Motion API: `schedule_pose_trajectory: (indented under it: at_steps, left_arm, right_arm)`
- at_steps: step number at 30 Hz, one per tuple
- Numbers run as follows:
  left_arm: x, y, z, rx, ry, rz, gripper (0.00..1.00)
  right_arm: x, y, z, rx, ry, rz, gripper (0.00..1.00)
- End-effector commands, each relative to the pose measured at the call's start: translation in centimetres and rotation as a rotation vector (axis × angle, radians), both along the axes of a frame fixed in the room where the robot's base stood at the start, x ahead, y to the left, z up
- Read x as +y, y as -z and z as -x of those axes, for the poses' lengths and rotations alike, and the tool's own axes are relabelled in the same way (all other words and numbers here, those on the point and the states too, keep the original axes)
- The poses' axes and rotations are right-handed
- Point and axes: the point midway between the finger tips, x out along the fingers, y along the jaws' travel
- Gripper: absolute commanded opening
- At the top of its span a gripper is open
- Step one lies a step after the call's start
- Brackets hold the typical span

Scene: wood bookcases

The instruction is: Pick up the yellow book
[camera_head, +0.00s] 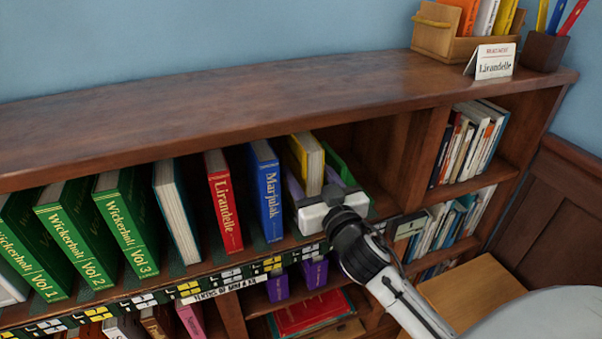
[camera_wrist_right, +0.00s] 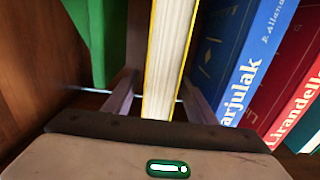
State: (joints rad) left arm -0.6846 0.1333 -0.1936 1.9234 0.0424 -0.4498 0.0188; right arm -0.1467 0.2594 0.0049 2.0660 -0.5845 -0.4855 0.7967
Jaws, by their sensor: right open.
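The yellow book (camera_head: 298,155) stands upright on the top shelf, right of the blue Marjulak book (camera_head: 266,190), with its pale page edges facing out. My right gripper (camera_head: 313,184) is open in front of it. In the right wrist view, the yellow book (camera_wrist_right: 152,62) stands between the two fingers of my right gripper (camera_wrist_right: 158,98), one finger on each side. The blue-side finger looks close to the book, but I cannot tell whether either finger touches it. The gripper hides the book's lower part in the head view. My left gripper is not in view.
A red Lirandelle book (camera_head: 223,205) and green Wickerhalt volumes (camera_head: 128,222) stand to the left. A green book (camera_wrist_right: 98,40) leans beside the yellow one. A dark divider (camera_head: 412,155) stands right of an empty gap. A wooden organizer (camera_head: 433,35) sits on top of the bookcase.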

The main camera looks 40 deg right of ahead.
Motion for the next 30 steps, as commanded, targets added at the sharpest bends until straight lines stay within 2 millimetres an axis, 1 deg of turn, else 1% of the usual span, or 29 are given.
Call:
schedule_pose_trajectory:
  at_steps: [1, 3, 6, 9, 15, 17, 24, 28, 29, 30]
  left_arm:
    - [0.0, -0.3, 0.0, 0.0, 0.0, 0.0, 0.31]
    - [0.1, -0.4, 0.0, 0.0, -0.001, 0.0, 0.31]
    - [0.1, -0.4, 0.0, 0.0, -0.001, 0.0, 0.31]
    - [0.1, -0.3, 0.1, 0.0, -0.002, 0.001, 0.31]
    - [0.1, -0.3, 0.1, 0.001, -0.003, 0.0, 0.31]
    - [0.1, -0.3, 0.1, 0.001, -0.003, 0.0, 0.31]
    - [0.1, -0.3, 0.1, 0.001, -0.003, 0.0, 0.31]
    - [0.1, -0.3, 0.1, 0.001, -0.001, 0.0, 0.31]
    - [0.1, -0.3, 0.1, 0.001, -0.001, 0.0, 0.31]
    - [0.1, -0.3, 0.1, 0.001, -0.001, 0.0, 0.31]
  right_arm:
    - [-0.3, -0.3, -0.9, -0.001, 0.001, 0.005, 0.52]
    - [-0.6, -0.3, -1.9, -0.001, 0.001, 0.004, 0.52]
    - [-0.8, -0.2, -3.0, -0.001, 0.0, 0.002, 0.52]
    - [-1.0, -0.1, -3.5, 0.0, 0.0, 0.002, 0.52]
    - [-1.0, 0.0, -3.5, 0.0, 0.0, 0.001, 0.52]
    - [-0.9, 0.0, -3.5, 0.0, 0.0, 0.001, 0.41]
    - [-0.9, 0.0, -3.5, 0.001, 0.0, 0.001, 0.01]
    - [-0.9, 0.0, -3.5, 0.001, 0.0, 0.0, 0.0]
    - [-0.9, -0.4, -3.5, -0.008, -0.001, 0.003, 0.0]
    - [-0.9, -0.4, -3.5, -0.008, -0.001, 0.003, 0.0]
